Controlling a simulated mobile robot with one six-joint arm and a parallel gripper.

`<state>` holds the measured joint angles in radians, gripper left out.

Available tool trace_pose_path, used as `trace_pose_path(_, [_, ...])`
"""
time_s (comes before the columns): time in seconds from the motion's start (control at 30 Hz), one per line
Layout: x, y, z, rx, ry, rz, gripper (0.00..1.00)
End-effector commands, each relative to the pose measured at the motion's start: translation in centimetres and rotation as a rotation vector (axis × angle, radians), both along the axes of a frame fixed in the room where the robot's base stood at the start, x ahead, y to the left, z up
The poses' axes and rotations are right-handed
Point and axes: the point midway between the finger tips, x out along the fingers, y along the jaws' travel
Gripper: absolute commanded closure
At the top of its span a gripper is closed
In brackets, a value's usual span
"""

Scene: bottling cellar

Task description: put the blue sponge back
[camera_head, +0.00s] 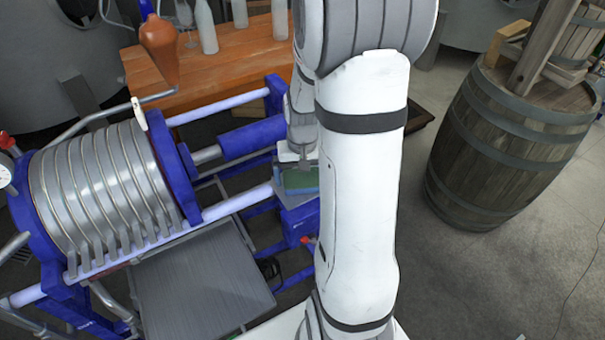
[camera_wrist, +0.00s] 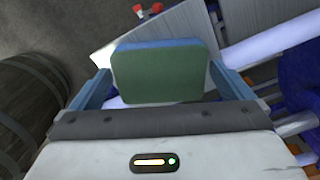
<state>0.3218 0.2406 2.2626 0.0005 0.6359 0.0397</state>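The blue sponge (camera_wrist: 160,74) has a green top face and a blue side. In the wrist view it sits between the two fingers of my gripper (camera_wrist: 162,84), which press flush against its left and right ends. In the head view the sponge (camera_head: 300,180) shows its green top below my gripper (camera_head: 303,163), partly hidden by my arm. A small grey plate (camera_head: 292,197) lies under it; the plate also shows behind the sponge in the wrist view (camera_wrist: 130,30). I cannot tell whether the sponge touches the plate.
A blue-framed filter press with round metal plates (camera_head: 105,190) stands at the left, with a grey tray (camera_head: 205,285) in front. A wooden table (camera_head: 215,65) behind holds bottles and a brown vessel (camera_head: 160,48). A barrel (camera_head: 505,140) stands right. The floor at lower right is mostly clear.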

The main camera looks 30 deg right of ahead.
Motion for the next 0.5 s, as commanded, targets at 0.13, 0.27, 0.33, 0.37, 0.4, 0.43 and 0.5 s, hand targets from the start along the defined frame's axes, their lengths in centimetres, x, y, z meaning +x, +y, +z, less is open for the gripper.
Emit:
trace_pose_path(0.13, [0.0, 0.0, 0.0, 0.000, 0.000, 0.000, 0.00])
trace_pose_path(0.27, [0.0, 0.0, 0.3, 0.000, 0.000, 0.001, 0.00])
trace_pose_path(0.33, [0.1, 0.0, 0.8, -0.001, -0.003, 0.001, 0.00])
trace_pose_path(0.37, [0.1, 0.0, 1.2, -0.002, -0.005, 0.001, 0.00])
trace_pose_path(0.4, [0.1, 0.0, 1.8, -0.001, -0.004, 0.001, 0.00])
trace_pose_path(0.43, [0.1, 0.0, 2.4, -0.002, -0.006, 0.001, 0.00])
trace_pose_path(0.5, [0.1, 0.0, 3.9, -0.003, -0.007, 0.001, 0.00])
